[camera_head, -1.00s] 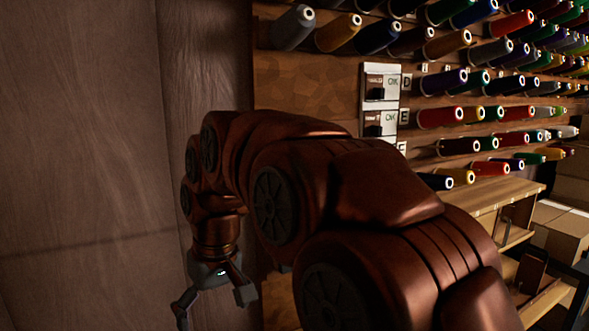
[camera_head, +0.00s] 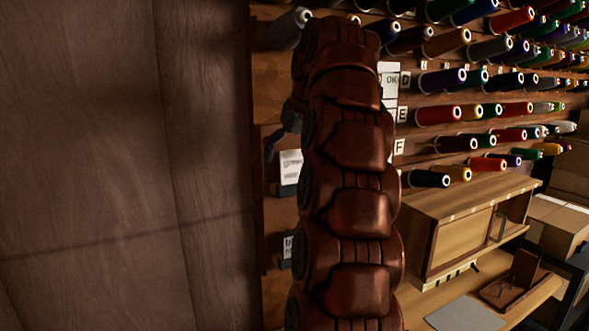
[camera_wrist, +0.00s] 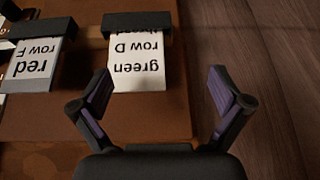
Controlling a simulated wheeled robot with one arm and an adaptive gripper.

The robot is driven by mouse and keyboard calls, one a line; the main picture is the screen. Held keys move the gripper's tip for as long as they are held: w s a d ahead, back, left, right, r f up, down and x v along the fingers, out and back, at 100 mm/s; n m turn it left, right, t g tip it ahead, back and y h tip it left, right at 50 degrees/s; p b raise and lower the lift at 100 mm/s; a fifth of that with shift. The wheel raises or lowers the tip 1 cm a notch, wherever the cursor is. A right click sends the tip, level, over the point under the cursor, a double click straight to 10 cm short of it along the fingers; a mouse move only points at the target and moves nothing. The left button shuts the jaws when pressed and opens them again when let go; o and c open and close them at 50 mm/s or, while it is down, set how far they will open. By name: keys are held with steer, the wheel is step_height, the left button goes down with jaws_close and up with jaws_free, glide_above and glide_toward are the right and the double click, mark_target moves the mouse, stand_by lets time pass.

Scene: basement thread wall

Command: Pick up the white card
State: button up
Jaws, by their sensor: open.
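A white card (camera_wrist: 137,62) printed "green" and "row D" shows upside down in the wrist view, held at its top edge by a dark holder (camera_wrist: 137,25). A second white card (camera_wrist: 32,60) reading "red" and "row F" hangs in another holder to its left. My gripper (camera_wrist: 160,85) is open and empty; the green card lies beyond the gap, nearer the left finger. In the head view, a white card (camera_head: 291,166) shows left of my arm, and another (camera_head: 287,246) is lower, partly hidden. My gripper (camera_head: 276,143) is mostly hidden behind my arm there.
Rows of thread spools (camera_head: 500,110) jut from the wall on the right. A wooden cabinet (camera_head: 465,225) stands on a bench at lower right. A large wooden panel (camera_head: 120,160) fills the left side. Labels D, E and F mark the rows.

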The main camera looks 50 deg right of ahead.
mark_target(294, 167)
steer(key=shift+d+f+h, duration=0.15)
steer(key=shift+d, duration=0.8)
steer(key=shift+d+f+h, duration=0.15)
steer(key=shift+d, duration=0.75)
steer(key=shift+w+f, duration=0.1)
steer(key=shift+w, duration=0.05)
steer(key=shift+a+p+x, duration=0.1)
steer(key=shift+p+x, duration=0.4)
steer(key=shift+x, duration=0.15)
steer(key=shift+a+p+x, duration=0.15)
steer(key=shift+p+x, duration=0.35)
steer(key=shift+x, duration=0.2)
steer(key=shift+p+x, duration=0.4)
steer(key=shift+x, duration=0.7)
steer(key=shift+w, duration=0.1)
steer(key=c, duration=0.7)
